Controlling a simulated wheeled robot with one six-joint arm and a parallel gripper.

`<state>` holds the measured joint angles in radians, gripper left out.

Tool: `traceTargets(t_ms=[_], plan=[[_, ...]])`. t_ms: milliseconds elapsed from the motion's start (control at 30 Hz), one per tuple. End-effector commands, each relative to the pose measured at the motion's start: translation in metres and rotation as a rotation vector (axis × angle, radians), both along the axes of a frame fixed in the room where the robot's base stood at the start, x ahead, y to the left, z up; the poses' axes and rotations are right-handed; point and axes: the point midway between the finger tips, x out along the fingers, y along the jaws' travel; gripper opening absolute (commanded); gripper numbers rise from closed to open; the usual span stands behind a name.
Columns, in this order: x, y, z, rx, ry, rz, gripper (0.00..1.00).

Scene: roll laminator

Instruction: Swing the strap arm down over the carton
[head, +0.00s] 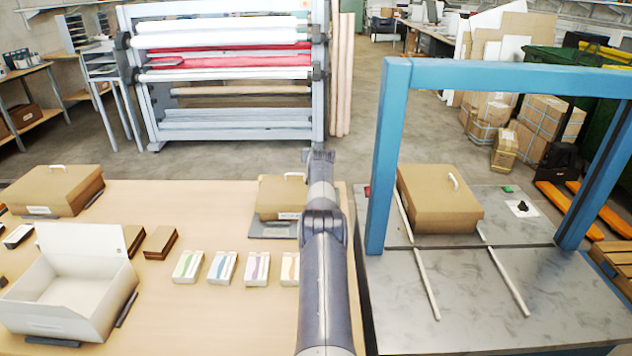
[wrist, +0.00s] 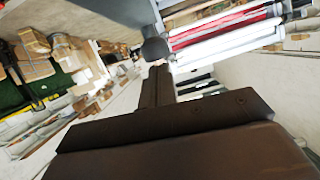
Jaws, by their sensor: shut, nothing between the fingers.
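A closed brown carton (head: 440,198) with a white handle sits on the grey strapping table (head: 450,300) at the right. In the wrist view, dark brown parts fill the bottom, and neither carton nor arch is clear.
A wooden table (head: 180,320) at the left holds an open white box (head: 70,290), closed cartons and several small card packs. A roll laminator (head: 230,75) stands behind it. A black knob (head: 522,207) sits on the strapping table. Boxes and an orange pallet jack (head: 570,210) stand right.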

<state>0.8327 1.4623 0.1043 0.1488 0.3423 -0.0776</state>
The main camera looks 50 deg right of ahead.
Motion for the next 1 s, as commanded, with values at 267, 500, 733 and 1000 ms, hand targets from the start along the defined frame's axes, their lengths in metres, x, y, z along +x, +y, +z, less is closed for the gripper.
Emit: traceTargets(t_ms=[267, 500, 733, 1000], plan=[[0.0, 0.0, 0.0, 0.0, 0.0, 0.0, 0.0], [-0.004, 0.004, 0.001, 0.002, 0.0, 0.001, 0.0], [-0.014, 0.014, 0.005, 0.001, 0.0, 0.001, 0.0], [-0.03, 0.03, 0.013, 0.0, 0.0, 0.001, 0.0]])
